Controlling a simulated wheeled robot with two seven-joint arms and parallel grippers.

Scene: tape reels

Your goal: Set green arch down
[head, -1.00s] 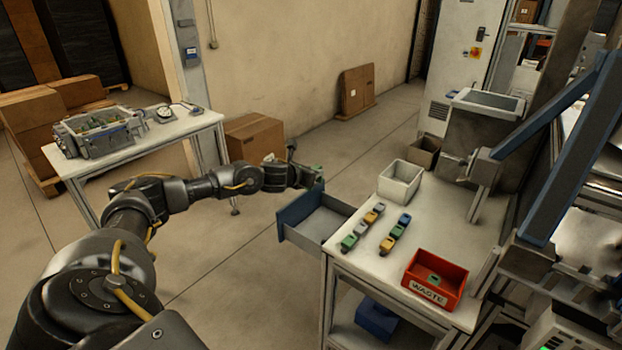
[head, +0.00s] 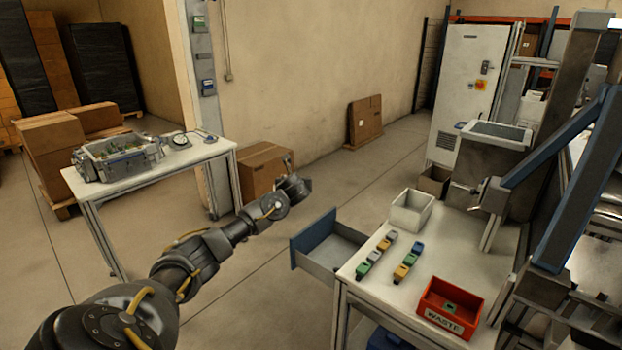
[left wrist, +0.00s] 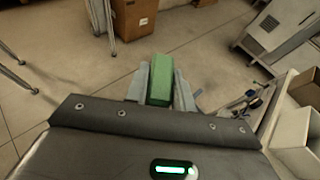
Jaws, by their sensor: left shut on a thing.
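The green arch (left wrist: 161,80) shows in the left wrist view as a green block between the two fingers of my left gripper (left wrist: 160,92), which is shut on it. Its full shape is not visible there. In the head view my left arm reaches up from the bottom left, and its wrist end (head: 294,188) is raised over the floor, left of the open drawer (head: 330,252). The fingers and the arch are not clearly seen in that view. My right gripper is out of view.
The white workbench (head: 462,258) bears two rows of small coloured blocks (head: 376,257), a white bin (head: 411,210) and a red WASTE bin (head: 450,306) with a green piece inside. A side table (head: 190,156) at left carries a grey crate (head: 118,157). Floor lies between.

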